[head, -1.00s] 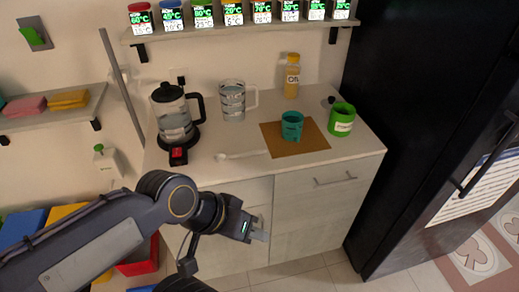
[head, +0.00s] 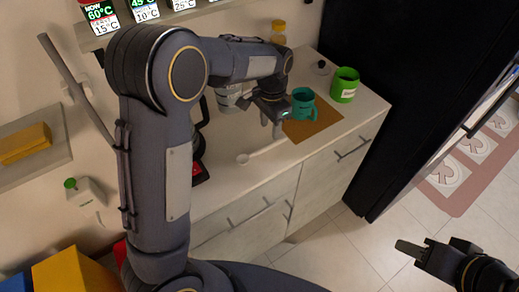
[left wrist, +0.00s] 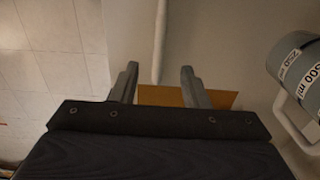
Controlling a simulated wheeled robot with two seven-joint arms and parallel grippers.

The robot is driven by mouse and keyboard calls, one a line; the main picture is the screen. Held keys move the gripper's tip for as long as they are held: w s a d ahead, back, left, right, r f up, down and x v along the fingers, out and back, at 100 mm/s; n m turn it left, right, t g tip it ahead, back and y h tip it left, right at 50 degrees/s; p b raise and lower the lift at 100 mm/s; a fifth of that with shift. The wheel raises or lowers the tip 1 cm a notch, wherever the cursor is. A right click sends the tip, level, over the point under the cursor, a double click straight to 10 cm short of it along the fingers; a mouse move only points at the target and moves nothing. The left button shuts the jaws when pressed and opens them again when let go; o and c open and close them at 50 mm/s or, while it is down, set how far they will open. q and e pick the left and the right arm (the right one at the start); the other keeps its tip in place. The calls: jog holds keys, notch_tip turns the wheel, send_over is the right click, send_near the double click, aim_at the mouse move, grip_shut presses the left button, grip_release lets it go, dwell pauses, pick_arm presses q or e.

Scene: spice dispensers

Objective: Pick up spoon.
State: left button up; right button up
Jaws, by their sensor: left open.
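A white spoon (head: 264,150) lies on the counter with its round end toward the left, beside the brown board. In the left wrist view the spoon's handle (left wrist: 160,45) runs down from the top edge and ends between the two fingers in the picture. My left gripper (head: 271,130) is open, over the counter near the handle end and the board. Its fingers also show in the left wrist view (left wrist: 159,72), one on each side of the handle; I cannot tell the height gap. My right gripper (head: 412,248) is at the lower right over the floor, its opening unclear.
A teal mug (head: 303,104) stands on the brown board (head: 325,117), close to my left gripper. A clear jug (head: 226,98) is partly hidden by my arm. The black fridge (head: 400,70) is at the right.

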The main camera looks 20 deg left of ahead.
aim_at(268, 146)
pick_arm(q)
jog(key=f, duration=0.5)
jog(key=f+p, duration=0.1)
jog(key=f, duration=0.1)
jog(key=shift+s+a+f, duration=0.15)
jog(key=shift+s+f, duration=0.05)
jog(key=shift+s, duration=0.05)
grip_shut()
